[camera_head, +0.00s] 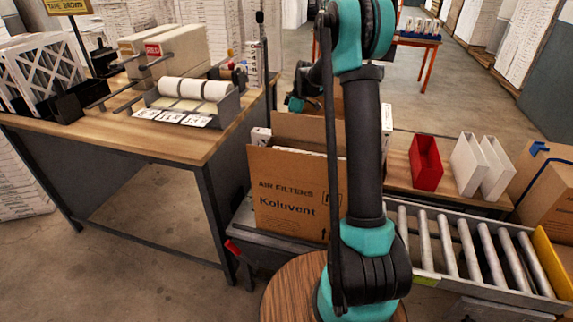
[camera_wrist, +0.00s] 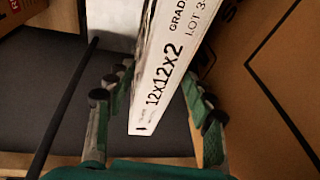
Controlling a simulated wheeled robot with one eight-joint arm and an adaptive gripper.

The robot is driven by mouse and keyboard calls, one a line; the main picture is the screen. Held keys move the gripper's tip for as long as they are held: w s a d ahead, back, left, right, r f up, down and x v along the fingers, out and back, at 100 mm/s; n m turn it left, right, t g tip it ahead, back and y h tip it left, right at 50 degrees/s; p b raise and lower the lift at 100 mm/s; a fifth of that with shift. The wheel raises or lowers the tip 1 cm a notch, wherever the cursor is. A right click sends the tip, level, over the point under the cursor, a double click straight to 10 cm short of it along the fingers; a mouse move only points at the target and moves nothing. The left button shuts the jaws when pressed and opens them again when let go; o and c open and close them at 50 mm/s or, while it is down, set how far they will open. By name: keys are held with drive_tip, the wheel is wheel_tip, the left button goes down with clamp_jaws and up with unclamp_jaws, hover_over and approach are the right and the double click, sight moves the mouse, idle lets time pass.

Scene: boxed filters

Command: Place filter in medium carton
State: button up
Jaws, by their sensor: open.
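A white filter (camera_wrist: 165,75) with a label reading 12x12x2 stands edge-on between the fingers of my gripper (camera_wrist: 157,95) in the wrist view. My gripper is open, with a finger on each side of the filter and gaps showing. Brown cardboard (camera_wrist: 265,85) with printed lines lies close on the right of it. In the head view an open carton (camera_head: 290,190), printed AIR FILTERS Koluvent, stands left of my arm. A white edge shows just inside its top. My arm hides part of the carton, and my fingers cannot be made out there.
A roller conveyor (camera_head: 470,250) runs right of my arm. Behind it, a red bin (camera_head: 426,163) and white holders (camera_head: 469,165) stand on a wooden bench. Another carton (camera_head: 548,195) is at far right. A cluttered workbench (camera_head: 120,137) fills the left, with label rolls (camera_head: 195,88).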

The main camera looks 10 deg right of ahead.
drive_tip(key=shift+a+f, duration=0.15)
drive_tip(key=shift+f, duration=0.35)
clamp_jaws()
drive_tip(key=shift+r, duration=0.15)
